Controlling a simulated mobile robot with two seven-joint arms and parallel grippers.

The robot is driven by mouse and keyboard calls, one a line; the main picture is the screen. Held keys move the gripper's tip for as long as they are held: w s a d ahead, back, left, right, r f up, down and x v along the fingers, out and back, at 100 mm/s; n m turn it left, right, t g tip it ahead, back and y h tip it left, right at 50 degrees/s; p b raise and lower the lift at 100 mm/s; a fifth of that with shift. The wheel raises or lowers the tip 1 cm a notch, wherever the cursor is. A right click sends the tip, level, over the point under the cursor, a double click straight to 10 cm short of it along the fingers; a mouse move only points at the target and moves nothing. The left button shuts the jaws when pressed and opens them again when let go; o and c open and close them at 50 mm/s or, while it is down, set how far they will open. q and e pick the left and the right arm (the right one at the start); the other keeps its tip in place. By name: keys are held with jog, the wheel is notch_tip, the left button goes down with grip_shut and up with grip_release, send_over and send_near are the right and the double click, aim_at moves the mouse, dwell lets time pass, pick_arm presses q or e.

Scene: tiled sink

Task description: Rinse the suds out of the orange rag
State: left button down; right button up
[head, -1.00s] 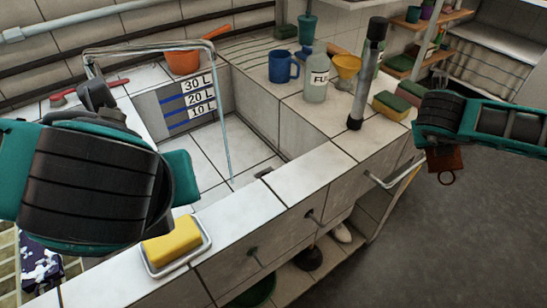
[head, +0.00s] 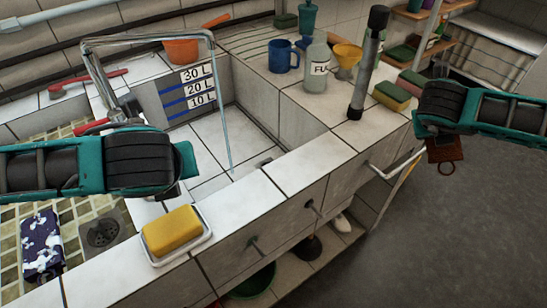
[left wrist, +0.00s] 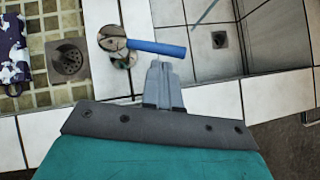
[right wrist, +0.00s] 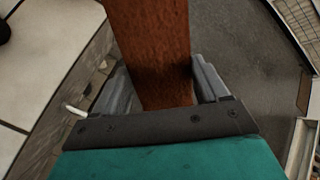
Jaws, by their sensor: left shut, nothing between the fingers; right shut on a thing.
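No cloth that is clearly the orange rag shows. My right gripper (right wrist: 155,85) is shut on a flat rust-brown thing (right wrist: 150,40) with a ring at its lower end; it hangs beyond the counter's right front edge in the head view (head: 446,149). I cannot tell if it is the rag, and no suds show on it. A thin water stream (head: 221,105) falls from the tap spout (head: 150,36) into the tiled sink basin (head: 205,150). My left gripper (left wrist: 163,70) is shut and empty, close beside the tap's blue lever (left wrist: 156,48). Whether they touch is unclear.
A red tap lever (head: 91,127) shows behind my left arm. A yellow sponge (head: 172,231) lies in a dish on the front ledge. A blue mug (head: 284,56), clear bottle (head: 317,68), dark upright tube (head: 367,65) and sponge (head: 392,95) stand right of the basin.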

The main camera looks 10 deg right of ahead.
pick_arm(q)
jog(key=shift+w+f, duration=0.1)
jog(key=shift+w, duration=0.3)
jog(key=shift+w+d, duration=0.2)
jog(key=shift+w, duration=0.9)
jog(key=s+d+r, duration=0.4)
jog(key=s+r, duration=0.4)
jog(key=s, duration=0.1)
jog(key=shift+s+d+r, duration=0.2)
jog(key=shift+r, duration=0.05)
